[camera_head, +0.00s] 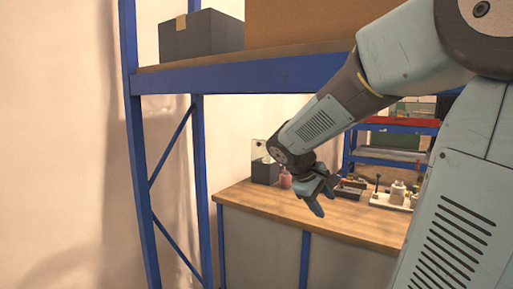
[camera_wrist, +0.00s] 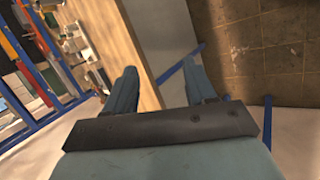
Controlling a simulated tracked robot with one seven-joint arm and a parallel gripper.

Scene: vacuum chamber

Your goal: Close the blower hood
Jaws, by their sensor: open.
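On the left end of the wooden workbench (camera_head: 345,212) in the head view stands a small dark box (camera_head: 265,173) with a clear panel (camera_head: 258,149) standing up at its back. It may be the blower with its hood raised, but it is too small to be sure. My gripper (camera_head: 325,197) is open and empty, to the right of this box and nearer the camera, around the bench's front edge. In the wrist view, my two fingers (camera_wrist: 160,78) are apart with nothing between them. The dark box cannot be made out there.
A pink bottle (camera_head: 285,180) stands just right of the box. A dark tray (camera_head: 350,189) and a white tray with bottles (camera_head: 393,200) lie farther right. A blue rack (camera_head: 250,75) with boxes on its shelf stands in front, its post (camera_head: 138,150) at left.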

